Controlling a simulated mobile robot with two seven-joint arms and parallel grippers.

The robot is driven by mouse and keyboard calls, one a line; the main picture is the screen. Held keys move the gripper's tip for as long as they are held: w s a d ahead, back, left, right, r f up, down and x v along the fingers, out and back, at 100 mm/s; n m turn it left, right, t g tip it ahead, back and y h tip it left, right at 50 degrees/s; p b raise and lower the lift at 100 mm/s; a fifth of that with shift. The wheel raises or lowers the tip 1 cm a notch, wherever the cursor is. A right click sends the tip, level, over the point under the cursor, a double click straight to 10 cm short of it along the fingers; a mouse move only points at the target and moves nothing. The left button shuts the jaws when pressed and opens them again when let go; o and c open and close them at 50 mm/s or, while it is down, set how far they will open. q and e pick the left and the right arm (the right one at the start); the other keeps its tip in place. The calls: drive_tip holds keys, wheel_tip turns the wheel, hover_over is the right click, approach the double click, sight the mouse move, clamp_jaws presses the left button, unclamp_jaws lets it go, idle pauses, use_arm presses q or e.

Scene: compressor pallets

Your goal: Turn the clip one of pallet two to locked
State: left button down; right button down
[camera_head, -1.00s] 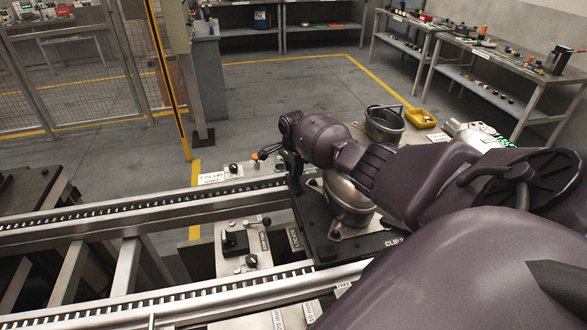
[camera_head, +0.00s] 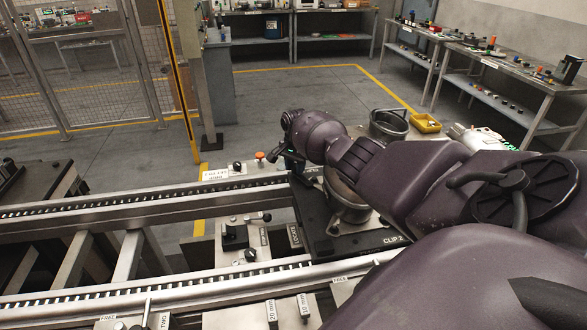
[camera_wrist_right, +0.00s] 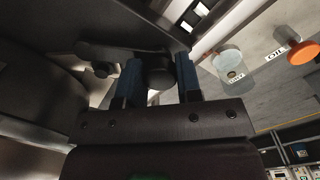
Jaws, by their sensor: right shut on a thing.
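The dark pallet (camera_head: 325,247) carries a silver compressor dome (camera_head: 342,198) and has a label reading CLIP 2 at its near right corner. My right gripper (camera_head: 290,166) is at the pallet's far left corner, partly hidden by its own wrist. In the right wrist view its blue-lined fingers (camera_wrist_right: 158,82) stand on either side of a dark round clip knob (camera_wrist_right: 155,72). A dark lever runs left from that knob. My right gripper is shut on it. The clip's lock position cannot be read here. My left gripper is not in view.
Roller rails (camera_head: 150,210) run along both sides of the pallet. A small panel with a black knob (camera_head: 250,255) lies between the rails. A yellow bin (camera_head: 425,123) stands farther back.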

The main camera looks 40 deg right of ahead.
drive_tip(key=shift+n, duration=1.7)
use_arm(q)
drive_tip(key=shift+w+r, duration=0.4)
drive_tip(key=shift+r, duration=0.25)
use_arm(e)
drive_tip(key=shift+n, duration=0.4)
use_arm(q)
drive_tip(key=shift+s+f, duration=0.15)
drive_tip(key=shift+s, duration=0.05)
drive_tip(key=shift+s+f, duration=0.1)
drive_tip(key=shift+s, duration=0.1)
use_arm(e)
drive_tip(key=c, duration=0.9)
unclamp_jaws()
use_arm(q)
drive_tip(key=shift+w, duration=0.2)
use_arm(e)
drive_tip(key=shift+o, duration=0.6)
